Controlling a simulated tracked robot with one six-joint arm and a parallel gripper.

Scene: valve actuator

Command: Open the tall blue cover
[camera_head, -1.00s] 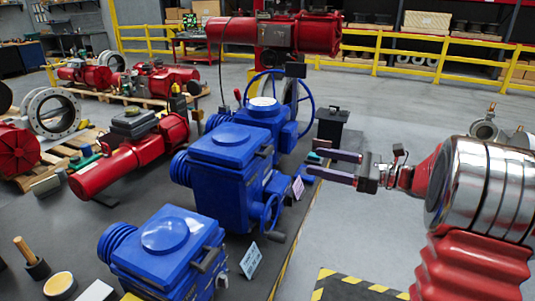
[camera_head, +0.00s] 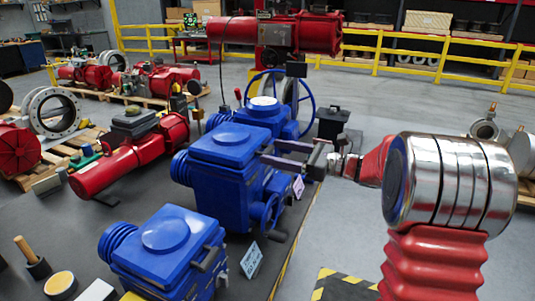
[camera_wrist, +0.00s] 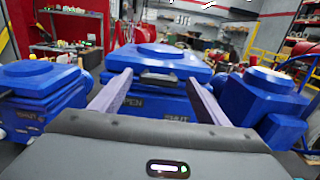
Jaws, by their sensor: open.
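The tall blue cover (camera_head: 228,145) tops the middle blue actuator in the head view and is shut flat on its housing. It fills the middle of the wrist view (camera_wrist: 158,58), with a dark handle (camera_wrist: 158,77) on its near face. My gripper (camera_head: 270,152) is open at the cover's right side. In the wrist view the two fingers (camera_wrist: 160,80) stand either side of the handle, apart from each other. Whether they touch the handle or cover I cannot tell.
A lower blue actuator (camera_head: 165,235) stands in front and another with a blue handwheel (camera_head: 308,105) behind. Red actuators (camera_head: 130,165) lie left.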

